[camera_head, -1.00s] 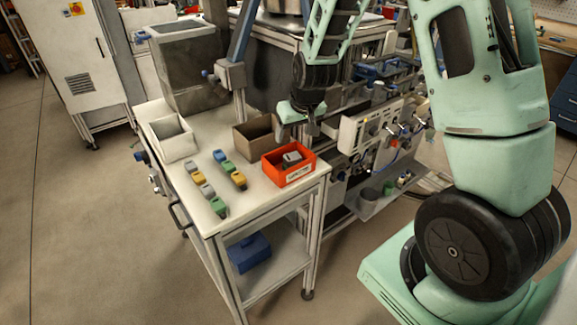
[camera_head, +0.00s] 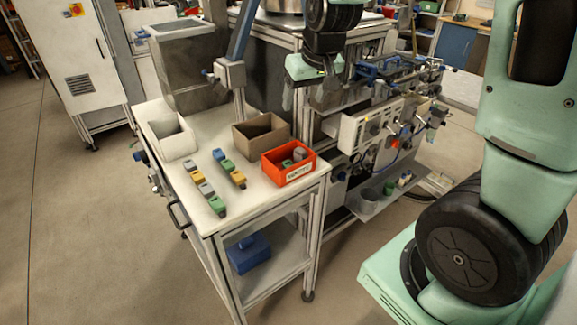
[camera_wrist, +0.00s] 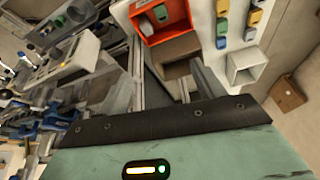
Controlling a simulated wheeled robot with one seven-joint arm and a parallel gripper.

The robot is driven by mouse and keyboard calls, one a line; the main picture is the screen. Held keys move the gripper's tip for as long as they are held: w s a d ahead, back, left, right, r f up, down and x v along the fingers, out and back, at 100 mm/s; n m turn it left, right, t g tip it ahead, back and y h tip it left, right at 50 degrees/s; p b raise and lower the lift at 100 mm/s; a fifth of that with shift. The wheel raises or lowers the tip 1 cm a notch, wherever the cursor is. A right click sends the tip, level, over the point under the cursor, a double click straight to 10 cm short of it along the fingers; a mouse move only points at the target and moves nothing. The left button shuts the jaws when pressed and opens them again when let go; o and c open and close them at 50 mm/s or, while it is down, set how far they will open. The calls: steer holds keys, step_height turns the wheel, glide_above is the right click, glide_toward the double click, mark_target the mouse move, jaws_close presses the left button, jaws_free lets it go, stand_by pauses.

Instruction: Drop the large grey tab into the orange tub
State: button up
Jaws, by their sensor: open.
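The orange tub (camera_head: 290,178) stands at the right front corner of the white table, with a white label on its front. A grey tab (camera_head: 300,154) lies inside it beside a smaller green piece (camera_head: 287,163). Both also show in the wrist view, the grey tab (camera_wrist: 145,26) and the green piece (camera_wrist: 162,13). My gripper (camera_head: 313,99) is open and empty, raised above and behind the tub. In the wrist view its fingers (camera_wrist: 168,72) are spread with nothing between them.
A brown box (camera_head: 246,137) stands behind the tub, and a white bin (camera_head: 176,147) is at the table's left. Two rows of coloured tabs (camera_head: 207,189) lie between. A grey post (camera_head: 232,90) rises behind the table. A machine panel (camera_head: 368,128) is close on the right.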

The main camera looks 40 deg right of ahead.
steer(key=v, duration=0.5)
steer(key=shift+r, duration=0.15)
steer(key=s+a+f+n+g+y, duration=0.1)
steer(key=s+a, duration=0.1)
steer(key=a, duration=0.3)
steer(key=s+a+f+n, duration=0.2)
steer(key=a, duration=0.3)
steer(key=s+a+f+n+g, duration=0.1)
steer(key=s+a+f+n, duration=0.2)
steer(key=s+a, duration=0.4)
steer(key=s+a+f+n+g, duration=0.2)
steer(key=s+a, duration=0.5)
steer(key=s, duration=0.5)
steer(key=shift+a+f+n, duration=0.4)
steer(key=shift+f+n, duration=0.1)
steer(key=shift+n, duration=0.2)
